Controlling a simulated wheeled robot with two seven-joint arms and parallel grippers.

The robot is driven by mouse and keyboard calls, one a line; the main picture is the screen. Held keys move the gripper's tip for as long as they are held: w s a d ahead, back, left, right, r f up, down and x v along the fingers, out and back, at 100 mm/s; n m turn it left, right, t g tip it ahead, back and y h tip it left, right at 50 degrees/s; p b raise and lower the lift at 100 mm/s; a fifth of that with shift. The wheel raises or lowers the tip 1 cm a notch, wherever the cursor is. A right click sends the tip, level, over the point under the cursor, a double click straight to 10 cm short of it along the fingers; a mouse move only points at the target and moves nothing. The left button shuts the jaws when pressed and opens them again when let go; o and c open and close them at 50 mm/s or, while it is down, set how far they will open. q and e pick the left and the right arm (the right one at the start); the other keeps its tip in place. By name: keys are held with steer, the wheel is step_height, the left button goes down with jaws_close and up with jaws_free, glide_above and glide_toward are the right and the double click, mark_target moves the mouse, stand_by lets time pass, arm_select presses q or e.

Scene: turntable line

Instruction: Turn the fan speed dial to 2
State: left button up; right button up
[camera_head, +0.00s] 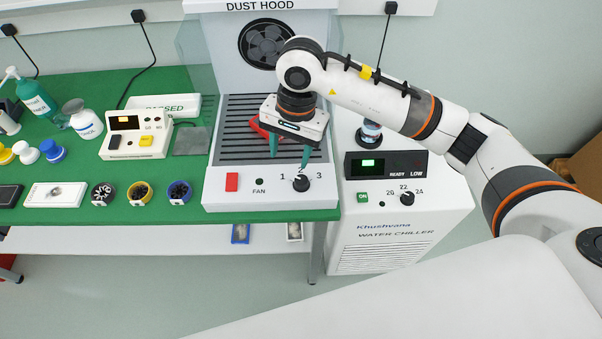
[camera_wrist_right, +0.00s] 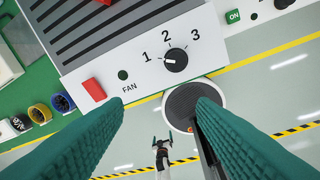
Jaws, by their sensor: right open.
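The fan speed dial (camera_head: 301,184) is a black knob on the white front panel of the dust hood (camera_head: 213,192), with 1, 2 and 3 printed around it. In the right wrist view the dial (camera_wrist_right: 176,60) has its white mark on the left side, toward the 1. My right gripper (camera_head: 290,155) is open and empty, its teal fingers pointing down above and just behind the dial, apart from it. In the right wrist view the dial shows beyond its fingertips (camera_wrist_right: 160,103). A small teal-tipped shape low in that view may be my left gripper (camera_wrist_right: 162,142); its jaws are too small to judge.
A red switch (camera_head: 232,182) sits left on the same panel. The water chiller (camera_head: 390,215) with its own knob (camera_head: 407,198) stands at the right. A red object (camera_head: 258,128) lies partly behind my gripper.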

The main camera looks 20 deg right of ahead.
mark_target(301, 179)
steer(key=shift+h, duration=0.7)
steer(key=f+p, duration=0.1)
steer(key=f, duration=0.2)
steer(key=d+f+p, duration=0.1)
steer(key=f, duration=0.3)
steer(key=d+f+p, duration=0.1)
steer(key=f+p, duration=0.1)
steer(key=f, duration=0.1)
steer(key=shift+w+d+f, duration=0.15)
steer(key=shift+w+d, duration=0.1)
steer(key=shift+w, duration=0.15)
steer(key=shift+f, duration=0.6)
